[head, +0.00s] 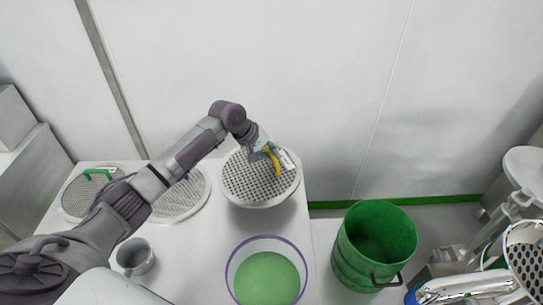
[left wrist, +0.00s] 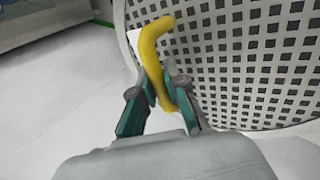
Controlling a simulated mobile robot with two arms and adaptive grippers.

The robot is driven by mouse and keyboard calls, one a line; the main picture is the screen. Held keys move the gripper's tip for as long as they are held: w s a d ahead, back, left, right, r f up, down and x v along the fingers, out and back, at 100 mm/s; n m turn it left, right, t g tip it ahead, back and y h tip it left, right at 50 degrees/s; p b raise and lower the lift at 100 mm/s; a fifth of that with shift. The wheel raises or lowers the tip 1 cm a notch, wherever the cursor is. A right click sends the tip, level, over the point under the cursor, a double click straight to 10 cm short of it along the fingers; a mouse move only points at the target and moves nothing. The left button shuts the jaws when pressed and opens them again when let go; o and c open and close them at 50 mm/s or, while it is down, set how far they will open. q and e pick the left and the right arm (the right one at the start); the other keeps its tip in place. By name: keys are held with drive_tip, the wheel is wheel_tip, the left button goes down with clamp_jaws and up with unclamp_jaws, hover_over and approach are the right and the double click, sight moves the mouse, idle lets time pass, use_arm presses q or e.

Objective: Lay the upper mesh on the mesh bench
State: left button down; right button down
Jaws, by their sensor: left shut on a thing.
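My left gripper (head: 268,150) is shut on the yellow handle (head: 274,163) of a round grey mesh (head: 258,182) with rows of holes. In the left wrist view, the yellow handle (left wrist: 150,50) sits between the teal fingers (left wrist: 160,88), and the square-holed mesh (left wrist: 240,60) fills the upper right. In the head view the mesh is over the right back part of the white bench (head: 205,243); I cannot tell whether it touches the bench. I take it to be the upper mesh. My right gripper is not in view.
A green-handled mesh (head: 75,204) and another round mesh (head: 185,204) lie on the bench to the left. A grey mug (head: 135,257) and a purple-rimmed tub (head: 232,273) of green material stand in front. A green bin (head: 347,262) and shiny equipment (head: 470,288) are at right.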

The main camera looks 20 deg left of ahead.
sight(265, 168)
use_arm(q)
drive_tip(key=shift+f, duration=0.5)
wheel_tip(265, 168, down, 3)
drive_tip(key=shift+r, duration=0.2)
drive_tip(key=shift+f+b, duration=0.7)
drive_tip(key=shift+f, duration=1.05)
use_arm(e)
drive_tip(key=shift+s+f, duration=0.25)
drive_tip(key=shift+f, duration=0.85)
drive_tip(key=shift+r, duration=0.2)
use_arm(q)
drive_tip(key=shift+s+a+p, duration=0.15)
drive_tip(key=shift+s+p, duration=0.05)
drive_tip(key=shift+p, duration=0.45)
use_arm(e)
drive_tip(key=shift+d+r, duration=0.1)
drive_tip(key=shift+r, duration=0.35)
use_arm(q)
drive_tip(key=shift+f+b, duration=0.4)
drive_tip(key=shift+f, duration=0.45)
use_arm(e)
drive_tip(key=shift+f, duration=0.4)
use_arm(q)
drive_tip(key=c, duration=1.1)
unclamp_jaws()
